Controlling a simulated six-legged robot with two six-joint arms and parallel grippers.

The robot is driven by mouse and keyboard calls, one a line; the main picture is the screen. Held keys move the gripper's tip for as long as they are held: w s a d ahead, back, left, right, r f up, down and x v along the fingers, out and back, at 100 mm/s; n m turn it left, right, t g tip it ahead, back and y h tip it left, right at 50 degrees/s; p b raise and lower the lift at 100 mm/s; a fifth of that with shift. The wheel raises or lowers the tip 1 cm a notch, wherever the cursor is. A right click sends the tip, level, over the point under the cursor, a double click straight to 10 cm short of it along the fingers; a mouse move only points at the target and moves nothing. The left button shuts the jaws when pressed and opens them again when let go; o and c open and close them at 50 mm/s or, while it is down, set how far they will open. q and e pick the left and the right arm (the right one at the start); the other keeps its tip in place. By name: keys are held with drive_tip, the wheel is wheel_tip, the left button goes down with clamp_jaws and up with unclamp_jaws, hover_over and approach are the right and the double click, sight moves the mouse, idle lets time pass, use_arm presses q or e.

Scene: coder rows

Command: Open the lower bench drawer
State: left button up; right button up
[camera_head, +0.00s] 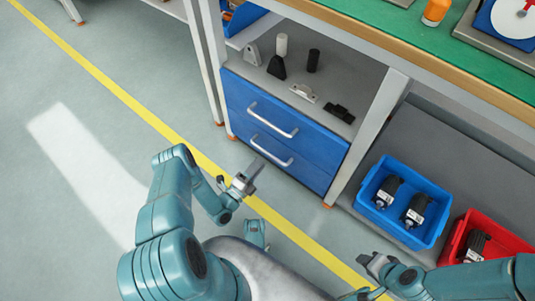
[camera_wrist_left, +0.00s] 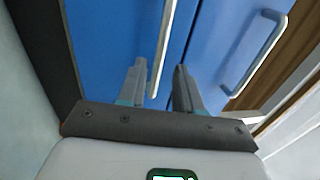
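The lower bench drawer (camera_head: 305,172) is a blue front in the bench cabinet, flush with the frame and closed. Its silver bar handle (camera_head: 271,153) also shows in the left wrist view (camera_wrist_left: 163,45). My left gripper (camera_head: 250,172) is in front of the lower drawer, near the left end of that handle. In the left wrist view the fingers (camera_wrist_left: 159,68) are apart, with the lower handle's bar between them and gaps at both sides. My right gripper (camera_head: 372,263) is low at the right, away from the drawers; its finger opening is unclear.
The upper drawer (camera_head: 316,142) is closed; its handle (camera_head: 274,120) also shows in the left wrist view (camera_wrist_left: 257,55). Several small parts stand on the shelf above. A blue bin (camera_head: 420,233) and a red bin (camera_head: 506,238) sit at the right. The floor left of the cabinet is clear.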

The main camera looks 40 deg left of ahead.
use_arm(q)
drive_tip(key=b+x, duration=0.1)
drive_tip(key=x, duration=0.5)
drive_tip(key=shift+w, duration=0.1)
clamp_jaws()
